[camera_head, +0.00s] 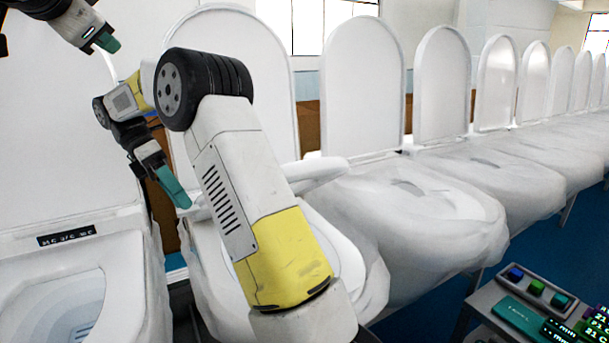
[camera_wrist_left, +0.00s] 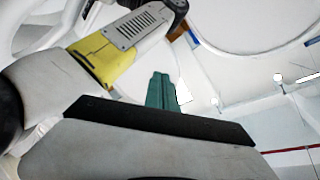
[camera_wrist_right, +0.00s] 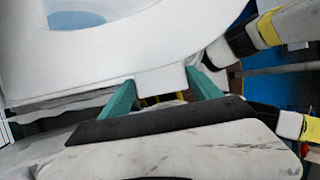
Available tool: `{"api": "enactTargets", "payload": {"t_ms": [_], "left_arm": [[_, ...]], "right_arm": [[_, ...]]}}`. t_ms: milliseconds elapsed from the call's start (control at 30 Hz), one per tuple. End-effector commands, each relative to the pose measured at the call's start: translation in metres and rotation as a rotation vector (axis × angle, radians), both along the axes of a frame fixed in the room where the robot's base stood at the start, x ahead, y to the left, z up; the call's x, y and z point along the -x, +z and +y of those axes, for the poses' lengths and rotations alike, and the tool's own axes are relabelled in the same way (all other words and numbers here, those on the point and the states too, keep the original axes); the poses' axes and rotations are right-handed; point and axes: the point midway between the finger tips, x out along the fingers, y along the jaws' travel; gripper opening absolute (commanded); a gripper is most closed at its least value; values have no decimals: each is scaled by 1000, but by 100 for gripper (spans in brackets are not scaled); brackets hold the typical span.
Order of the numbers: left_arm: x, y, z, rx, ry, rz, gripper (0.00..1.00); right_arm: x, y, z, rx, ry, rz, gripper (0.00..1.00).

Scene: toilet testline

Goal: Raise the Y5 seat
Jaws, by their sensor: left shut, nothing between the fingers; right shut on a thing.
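The white toilet seat (camera_head: 315,172) stands out over the middle toilet, tilted up and seen nearly edge-on; my right arm hides much of it. No Y5 label is readable. My right gripper (camera_head: 180,195) is at the left side of this seat. In the right wrist view, its teal fingers are shut on a white tab (camera_wrist_right: 161,80) at the seat's edge. The middle toilet's bowl (camera_head: 350,268) lies below, partly behind my arm. My left gripper (camera_head: 109,43) is up at the top left, shut and empty, away from the seat; its fingers show in the left wrist view (camera_wrist_left: 161,92).
The upright lid (camera_head: 235,60) stands behind the seat. Another toilet (camera_head: 75,285) is close on the left. A row of wrapped toilets (camera_head: 420,215) runs right. A grey cart (camera_head: 490,310) with buttons and a keypad stands at lower right. Blue floor shows between.

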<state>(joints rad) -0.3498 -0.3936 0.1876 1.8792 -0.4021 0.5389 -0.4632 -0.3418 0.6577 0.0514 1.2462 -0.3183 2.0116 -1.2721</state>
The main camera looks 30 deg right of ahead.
Motion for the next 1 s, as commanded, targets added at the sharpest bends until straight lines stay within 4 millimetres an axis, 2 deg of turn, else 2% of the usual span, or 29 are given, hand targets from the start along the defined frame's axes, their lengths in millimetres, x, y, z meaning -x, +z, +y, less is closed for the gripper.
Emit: {"api": "enactTargets", "payload": {"t_ms": [33,100,167,200,267,300,367,400,600,700,833,1000], "left_arm": [[22,22,-37,-35,-110,-71,0],[58,44,-86,-97,-260,-159,0],[91,51,-129,-178,-397,-218,0],[110,48,-154,-246,-483,-239,0],[131,32,-186,-365,-599,-243,0],[144,20,-204,-448,-672,-241,0],[160,-5,-228,-583,-774,-226,0],[168,-23,-241,-680,-836,-211,0],[189,-109,-276,-1154,-1045,-113,0],[201,-141,-285,-1375,-1116,-77,0],[215,-168,-291,-1605,-1171,-41,0],[225,-183,-294,-1776,-1198,-17,0]], "right_arm": [[-1,1,-1,1,-1,-7,0],[-1,1,-1,1,-1,-7,0],[-1,1,-1,1,-1,-7,0],[-1,1,-1,1,-1,-7,0],[-1,1,-1,0,-2,-7,0],[-1,1,-1,0,-2,-6,0],[-1,1,-1,0,-2,-6,0],[-1,1,-1,0,-2,-6,0],[-1,1,-1,1,-3,-7,0],[-1,1,-1,1,-3,-7,0],[-1,1,-1,1,-3,-7,0],[-1,0,-1,0,-2,-6,0]]}}
